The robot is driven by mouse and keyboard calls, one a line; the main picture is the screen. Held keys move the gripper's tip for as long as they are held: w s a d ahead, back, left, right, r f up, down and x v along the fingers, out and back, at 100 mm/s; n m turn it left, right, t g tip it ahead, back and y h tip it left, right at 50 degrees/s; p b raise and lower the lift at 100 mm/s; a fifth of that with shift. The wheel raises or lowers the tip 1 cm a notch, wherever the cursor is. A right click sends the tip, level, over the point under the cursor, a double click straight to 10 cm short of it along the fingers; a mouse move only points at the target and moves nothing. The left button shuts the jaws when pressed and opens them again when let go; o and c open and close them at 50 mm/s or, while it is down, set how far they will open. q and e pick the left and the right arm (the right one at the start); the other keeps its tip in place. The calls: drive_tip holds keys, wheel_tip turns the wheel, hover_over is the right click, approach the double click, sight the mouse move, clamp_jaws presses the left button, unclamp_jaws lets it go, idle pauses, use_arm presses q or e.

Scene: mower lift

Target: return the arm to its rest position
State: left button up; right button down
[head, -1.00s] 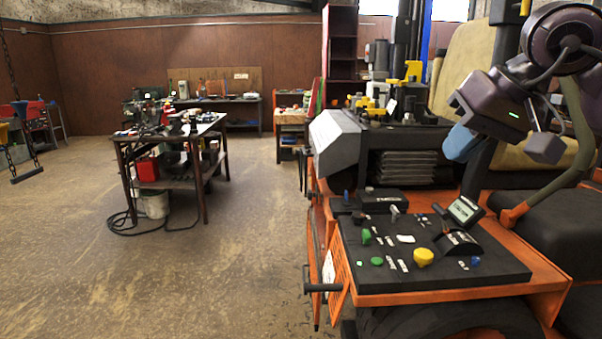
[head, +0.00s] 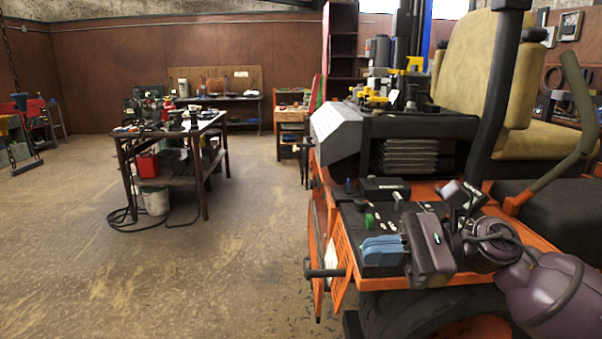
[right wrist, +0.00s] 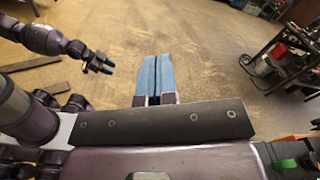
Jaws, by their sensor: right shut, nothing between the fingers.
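My right gripper (head: 366,251) is at lower right in the head view, in front of the orange mower's control panel (head: 345,222). Its blue fingers point left and hide much of the panel. In the right wrist view the two blue fingers (right wrist: 153,62) lie side by side, shut, with nothing held and bare floor beyond them. My right arm bends in from the lower right corner of the head view. My left gripper (right wrist: 103,64) shows small in the right wrist view, at upper left, over the floor. It is too small to tell open from shut.
The mower's yellow seat (head: 480,70) and grey-green lever (head: 575,120) stand behind my right arm. A black handle (head: 325,272) juts out at the mower's left side. A workbench (head: 168,183) stands farther left. The floor between bench and mower is clear.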

drive_tip(key=d+f+n+t+h+b, duration=0.2)
drive_tip(key=d+f+n+t+h, duration=0.3)
drive_tip(key=f+n+t, duration=0.7)
drive_tip(key=d+f+n+t+h+b, duration=0.2)
drive_tip(key=d+f+n+t+h, duration=0.4)
drive_tip(key=f+n, duration=1.15)
use_arm(q)
wheel_tip(320, 180, down, 7)
drive_tip(key=s+b, duration=0.1)
drive_tip(key=b, duration=0.1)
drive_tip(key=shift+g, duration=0.4)
use_arm(e)
drive_tip(key=s+d+f+m+g+h, duration=0.2)
drive_tip(key=s+f+m+g+h, duration=0.1)
drive_tip(key=s+f+m, duration=0.4)
drive_tip(key=s+d+f+m+g+h, duration=0.3)
drive_tip(key=s+f+m+g, duration=0.1)
drive_tip(key=s+f+m, duration=0.4)
wheel_tip(320, 180, down, 5)
drive_tip(key=shift+s+d+r+h, duration=0.15)
drive_tip(key=shift+s+h, duration=0.25)
drive_tip(key=shift+s, duration=0.55)
drive_tip(key=c, duration=1.8)
unclamp_jaws()
